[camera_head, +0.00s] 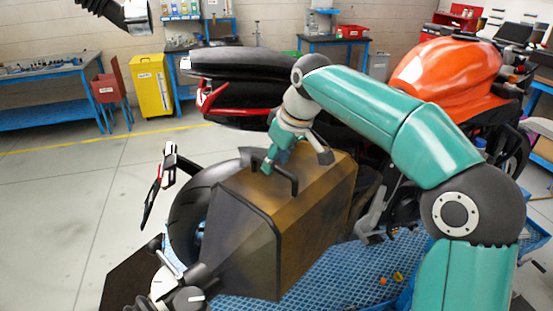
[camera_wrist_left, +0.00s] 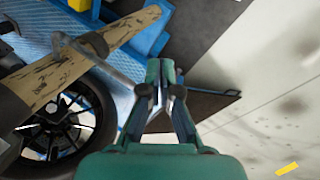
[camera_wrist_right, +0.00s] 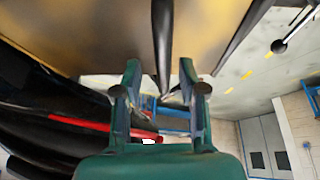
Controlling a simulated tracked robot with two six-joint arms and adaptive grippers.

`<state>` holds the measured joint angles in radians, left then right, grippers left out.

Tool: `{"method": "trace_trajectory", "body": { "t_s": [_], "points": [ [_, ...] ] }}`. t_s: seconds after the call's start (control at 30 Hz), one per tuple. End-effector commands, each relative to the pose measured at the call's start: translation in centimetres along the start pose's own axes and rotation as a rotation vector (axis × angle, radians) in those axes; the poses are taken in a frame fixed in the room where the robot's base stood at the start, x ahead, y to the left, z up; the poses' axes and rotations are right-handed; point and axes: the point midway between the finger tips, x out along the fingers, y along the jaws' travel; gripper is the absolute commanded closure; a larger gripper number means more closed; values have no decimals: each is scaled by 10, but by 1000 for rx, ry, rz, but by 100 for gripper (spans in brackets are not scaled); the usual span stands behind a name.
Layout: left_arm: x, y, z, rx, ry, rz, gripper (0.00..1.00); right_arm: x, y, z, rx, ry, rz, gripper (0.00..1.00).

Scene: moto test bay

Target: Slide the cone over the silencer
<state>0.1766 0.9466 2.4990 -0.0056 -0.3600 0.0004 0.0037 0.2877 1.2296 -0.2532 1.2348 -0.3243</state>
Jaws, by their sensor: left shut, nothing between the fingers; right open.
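The cone appears to be the large brown, box-like tapered hood (camera_head: 318,205) with black edges and a black handle (camera_head: 287,180) on top. It stands beside the motorcycle's rear wheel (camera_head: 184,215). My right gripper (camera_head: 268,168) is at the handle from above. In the right wrist view its fingers (camera_wrist_right: 160,72) are open, with the dark handle bar showing between them. My left gripper (camera_wrist_left: 161,72) is shut and empty in its wrist view; I cannot make it out in the head view. A scuffed tan tapered piece (camera_wrist_left: 75,68) lies beyond it; I cannot tell whether it is the silencer.
The motorcycle, with its orange tank (camera_head: 445,70), stands on a blue lift platform (camera_head: 345,270). A licence-plate holder (camera_head: 160,185) juts out at the left of the wheel. A yellow cabinet (camera_head: 151,87) and blue workbenches stand behind. The grey floor at the left is clear.

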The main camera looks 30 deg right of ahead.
Motion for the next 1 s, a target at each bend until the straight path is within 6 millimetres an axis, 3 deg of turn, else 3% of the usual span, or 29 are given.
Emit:
{"method": "trace_trajectory", "body": {
  "t_s": [0.27, 0.7, 1.0],
  "points": [
    [0, 0, 0, 0, 0, 0, 100, -15, -1, 0, -1, 1, -1, 59],
    [0, 0, 0, 0, 0, 0, 100, -99, -1, 0, 1, 5, 1, 59],
    [0, 0, 0, 0, 0, 0, 100, -120, -1, 1, -1, 2, 1, 59]
  ]
}}
